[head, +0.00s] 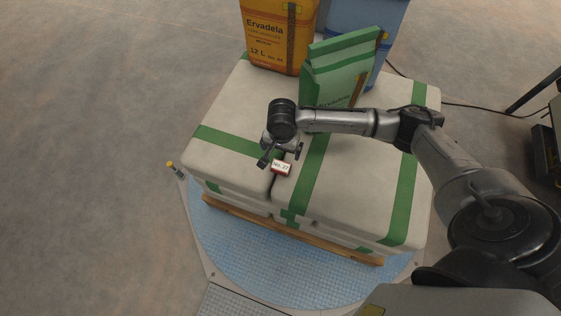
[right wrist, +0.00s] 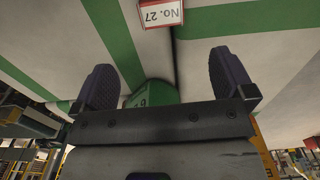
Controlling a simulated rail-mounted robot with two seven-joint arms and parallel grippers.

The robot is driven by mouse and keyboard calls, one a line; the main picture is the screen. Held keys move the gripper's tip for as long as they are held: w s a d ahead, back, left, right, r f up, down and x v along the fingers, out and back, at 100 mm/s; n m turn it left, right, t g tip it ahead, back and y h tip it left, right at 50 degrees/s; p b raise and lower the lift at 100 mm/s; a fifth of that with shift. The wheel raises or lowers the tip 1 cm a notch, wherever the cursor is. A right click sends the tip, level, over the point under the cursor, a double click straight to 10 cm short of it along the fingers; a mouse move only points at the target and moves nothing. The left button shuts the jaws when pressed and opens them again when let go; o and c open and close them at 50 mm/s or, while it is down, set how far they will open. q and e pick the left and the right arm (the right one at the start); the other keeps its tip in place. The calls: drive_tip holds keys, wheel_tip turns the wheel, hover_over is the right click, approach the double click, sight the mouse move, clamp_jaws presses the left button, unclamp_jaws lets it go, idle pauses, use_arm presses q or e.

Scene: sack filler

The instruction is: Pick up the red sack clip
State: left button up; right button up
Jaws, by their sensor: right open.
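The red sack clip (head: 281,169) shows as a small red piece with a white "No. 27" label. It lies on the pale sacks near their front edge, by the dark seam between two of them. My right gripper (head: 281,156) is just behind it in the head view, with its jaws apart and nothing between them. My left gripper is out of view.
White sacks with green bands (head: 228,110) are stacked on a wooden pallet (head: 330,250) over a blue round plate (head: 250,275). A green sack (head: 330,75), an orange sack (head: 268,40) and a blue one (head: 350,15) stand at the back. The front-left sack top is clear.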

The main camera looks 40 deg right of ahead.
sight(281, 166)
wheel_tip(281, 166, down, 8)
drive_tip(key=b, duration=0.2)
drive_tip(key=shift+f+b, duration=0.2)
drive_tip(key=shift+b, duration=0.1)
drive_tip(key=shift+a+f+b, duration=0.1)
drive_tip(key=shift+f+b, duration=1.1)
drive_tip(key=shift+f, duration=1.5)
drive_tip(key=shift+w, duration=0.1)
drive_tip(key=c, duration=0.9)
